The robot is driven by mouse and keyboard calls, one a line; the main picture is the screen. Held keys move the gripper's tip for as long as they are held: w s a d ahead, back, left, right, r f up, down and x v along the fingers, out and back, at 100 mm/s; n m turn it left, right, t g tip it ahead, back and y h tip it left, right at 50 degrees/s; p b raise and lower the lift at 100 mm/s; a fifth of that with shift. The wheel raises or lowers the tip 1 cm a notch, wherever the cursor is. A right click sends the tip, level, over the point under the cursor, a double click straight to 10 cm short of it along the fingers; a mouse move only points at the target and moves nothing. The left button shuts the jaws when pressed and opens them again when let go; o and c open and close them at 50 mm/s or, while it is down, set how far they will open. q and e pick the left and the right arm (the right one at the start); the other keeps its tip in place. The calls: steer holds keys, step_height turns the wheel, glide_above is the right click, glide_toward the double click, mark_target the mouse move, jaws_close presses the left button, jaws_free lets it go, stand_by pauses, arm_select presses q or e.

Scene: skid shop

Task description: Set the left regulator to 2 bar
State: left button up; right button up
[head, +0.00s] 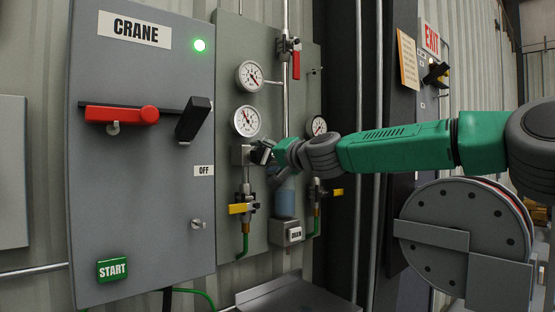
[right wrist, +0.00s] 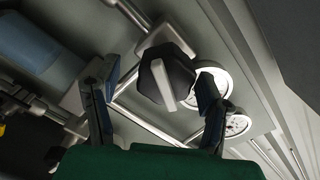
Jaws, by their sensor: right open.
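The left regulator (head: 240,155) is a grey block on the panel, under a round white gauge (head: 246,121). The gauge has a dark needle, but its numbers are too small to read. My right gripper (head: 268,154) is at the regulator's front and covers much of its knob. In the right wrist view the dark faceted knob (right wrist: 176,72) with a pale bar lies between the open fingers of the right gripper (right wrist: 157,74). I cannot tell whether either finger touches it. Two gauge faces show beyond the right finger. My left gripper is out of view.
Another gauge (head: 250,76) sits above, and a further gauge (head: 316,125) is to the right. Yellow-handled valves (head: 240,208), a red lever (head: 296,65) and a blue bowl (head: 286,198) are nearby. The crane cabinet (head: 140,215) stands left, a hose reel (head: 455,230) right.

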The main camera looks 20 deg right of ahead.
steer(key=v, duration=1.1)
steer(key=shift+d, duration=0.2)
steer(key=shift+a, duration=0.1)
